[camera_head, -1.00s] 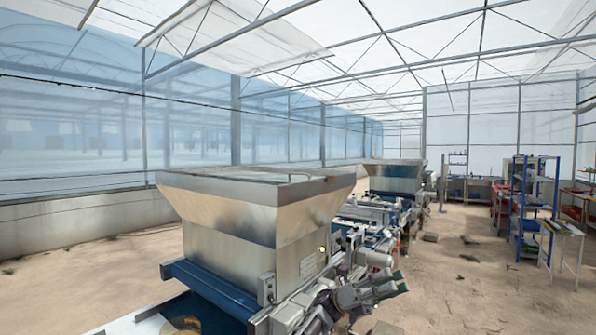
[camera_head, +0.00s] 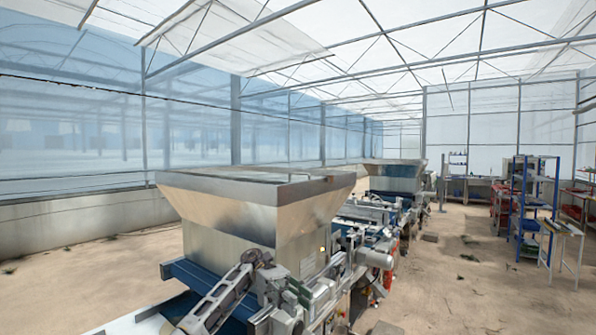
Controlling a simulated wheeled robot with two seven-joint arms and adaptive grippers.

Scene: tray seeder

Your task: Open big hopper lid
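The big hopper (camera_head: 225,215) is a large metal funnel-shaped bin in the centre. Its lid (camera_head: 255,174) lies flat across the top, seen almost edge-on, and looks closed. My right gripper is not in view.
A second hopper (camera_head: 394,176) stands behind, along the same seeder line, with conveyor and motor parts between. A blue shelf rack (camera_head: 533,205) and tables stand at the right. Sandy floor is open on the left and between the line and the rack.

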